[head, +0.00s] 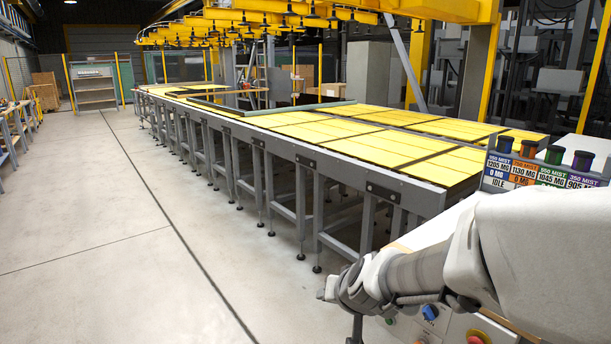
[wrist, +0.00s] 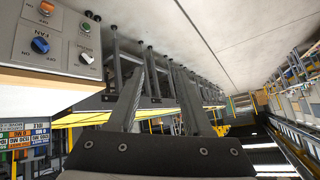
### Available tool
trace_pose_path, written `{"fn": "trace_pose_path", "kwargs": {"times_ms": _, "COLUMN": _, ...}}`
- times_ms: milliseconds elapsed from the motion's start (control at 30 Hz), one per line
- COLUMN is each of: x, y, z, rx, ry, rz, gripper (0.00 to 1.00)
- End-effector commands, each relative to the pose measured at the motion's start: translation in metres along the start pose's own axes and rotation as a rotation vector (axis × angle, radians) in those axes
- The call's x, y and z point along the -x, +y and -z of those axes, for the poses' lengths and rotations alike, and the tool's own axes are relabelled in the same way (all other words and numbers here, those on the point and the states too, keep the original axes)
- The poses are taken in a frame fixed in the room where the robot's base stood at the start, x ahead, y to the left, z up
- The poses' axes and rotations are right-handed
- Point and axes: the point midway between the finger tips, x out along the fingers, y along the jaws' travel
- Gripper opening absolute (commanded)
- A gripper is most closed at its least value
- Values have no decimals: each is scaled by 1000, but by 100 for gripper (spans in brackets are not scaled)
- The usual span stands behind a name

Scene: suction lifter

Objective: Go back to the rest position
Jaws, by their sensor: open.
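My gripper (wrist: 159,78) shows in the wrist view with its two dark fingers apart and nothing between them. In the head view my white arm reaches in from the right edge, and the gripper end (head: 334,291) points left, in front of the near end of the long table. The finger gap is too small to make out there. A control panel (head: 452,325) with a blue knob (head: 430,312) and a red button (head: 477,338) sits partly hidden below my arm.
The long grey table (head: 395,186) with yellow panels runs into the distance. A yellow suction lifter (head: 250,22) hangs above its far part. A labelled unit with coloured caps (head: 540,168) stands at right, behind my arm. The concrete floor (head: 110,220) at left is clear.

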Motion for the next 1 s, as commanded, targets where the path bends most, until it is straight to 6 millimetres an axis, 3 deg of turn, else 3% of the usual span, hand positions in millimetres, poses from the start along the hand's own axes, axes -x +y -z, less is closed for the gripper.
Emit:
{"fn": "trace_pose_path", "kwargs": {"times_ms": 33, "x": 24, "y": -2, "z": 5, "rx": 7, "ry": -8, "rz": 27, "gripper": 50}}
{"fn": "trace_pose_path", "kwargs": {"times_ms": 267, "x": 108, "y": 2, "z": -8, "rx": 76, "ry": -100, "rz": 62, "gripper": 50}}
{"fn": "trace_pose_path", "kwargs": {"times_ms": 500, "x": 187, "y": 33, "z": -39, "rx": 142, "ry": -192, "rz": -41, "gripper": 50}}
{"fn": "trace_pose_path", "kwargs": {"times_ms": 700, "x": 225, "y": 56, "z": -61, "rx": 158, "ry": -241, "rz": -146, "gripper": 50}}
{"fn": "trace_pose_path", "kwargs": {"times_ms": 1000, "x": 233, "y": 63, "z": -68, "rx": 158, "ry": -257, "rz": -177, "gripper": 50}}
